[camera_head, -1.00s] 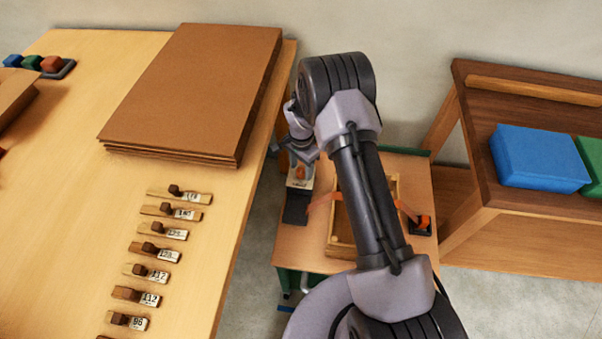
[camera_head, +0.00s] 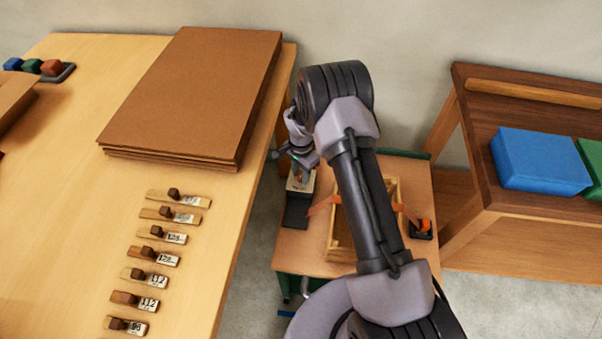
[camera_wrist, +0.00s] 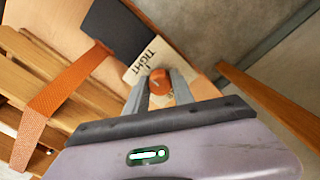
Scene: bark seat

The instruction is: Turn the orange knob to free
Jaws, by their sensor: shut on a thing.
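The orange knob (camera_wrist: 159,84) sits on a pale label plate (camera_wrist: 144,62) that reads "TIGHT" at one end; other lettering by the knob is mostly hidden. My gripper (camera_wrist: 160,88) is shut on the knob, one finger on each side, in the wrist view. In the head view my gripper (camera_head: 303,172) is over the plate at the left side of the small bench, and hides the knob. A dark block (camera_wrist: 117,30) adjoins the plate. An orange strap (camera_wrist: 68,86) runs from that block over a wooden frame (camera_wrist: 30,65).
The small bench (camera_head: 294,255) also bears an orange-and-black fitting (camera_head: 422,227) at its right. A large table (camera_head: 60,190) with brown boards (camera_head: 195,95) stands close on the left. A dark wooden bench (camera_head: 520,222) with a blue block (camera_head: 540,160) stands on the right.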

